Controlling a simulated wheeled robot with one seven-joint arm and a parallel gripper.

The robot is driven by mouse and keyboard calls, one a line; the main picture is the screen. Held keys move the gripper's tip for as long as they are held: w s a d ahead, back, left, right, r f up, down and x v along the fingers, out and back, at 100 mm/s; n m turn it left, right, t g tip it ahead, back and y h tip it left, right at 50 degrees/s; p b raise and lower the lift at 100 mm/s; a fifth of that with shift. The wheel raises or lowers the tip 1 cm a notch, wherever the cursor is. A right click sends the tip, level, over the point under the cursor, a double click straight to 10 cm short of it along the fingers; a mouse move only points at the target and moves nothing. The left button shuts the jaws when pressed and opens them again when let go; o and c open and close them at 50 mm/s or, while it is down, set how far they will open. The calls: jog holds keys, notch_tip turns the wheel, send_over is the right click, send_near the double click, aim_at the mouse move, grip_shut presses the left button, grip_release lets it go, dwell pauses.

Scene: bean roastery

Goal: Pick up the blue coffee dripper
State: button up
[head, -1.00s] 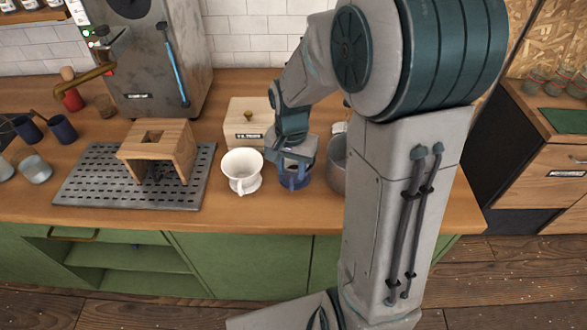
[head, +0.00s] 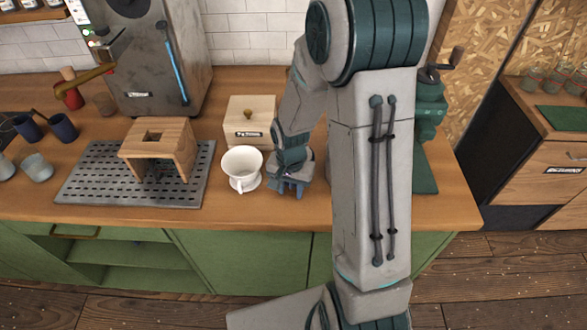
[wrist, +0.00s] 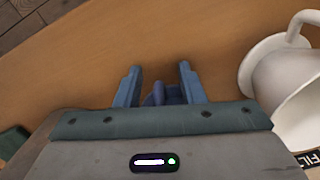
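The blue coffee dripper shows only in part in the wrist view (wrist: 166,96), as a small dark blue piece between the two blue fingers; the rest is hidden under my gripper. In the head view my gripper (head: 290,184) points down at the counter, just right of the white dripper, and covers most of the blue one. In the wrist view the fingers of my gripper (wrist: 161,88) stand apart, one on each side of the blue piece. I see no clear contact.
The white dripper (head: 242,168) stands close on the left; it also shows in the wrist view (wrist: 284,80). A wooden filter box (head: 250,122) is behind. A slotted tray (head: 85,180) with a wooden stand (head: 160,140) is further left. A green grinder (head: 430,108) is at right.

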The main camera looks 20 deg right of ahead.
grip_shut()
